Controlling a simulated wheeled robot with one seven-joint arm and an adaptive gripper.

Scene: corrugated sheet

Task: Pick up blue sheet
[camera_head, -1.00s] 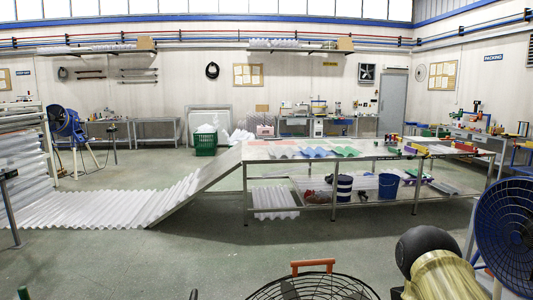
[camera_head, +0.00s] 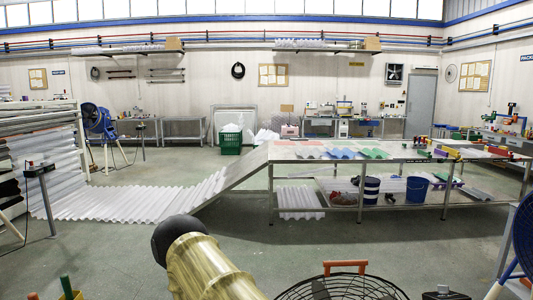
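The blue sheet (camera_head: 346,154) is a small corrugated piece lying on the long metal table (camera_head: 400,158), with its front edge hanging slightly over the near side. A pink-red sheet (camera_head: 311,152) lies to its left and a green sheet (camera_head: 374,153) to its right. Part of my arm, gold with a dark rounded end, shows at the bottom centre-left, far from the table. My gripper is not in view, and nothing touches the blue sheet.
A fan's wire guard (camera_head: 340,287) with an orange handle stands close at the bottom. Buckets (camera_head: 416,188) sit on the lower shelf. Open green floor (camera_head: 330,240) lies before the table.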

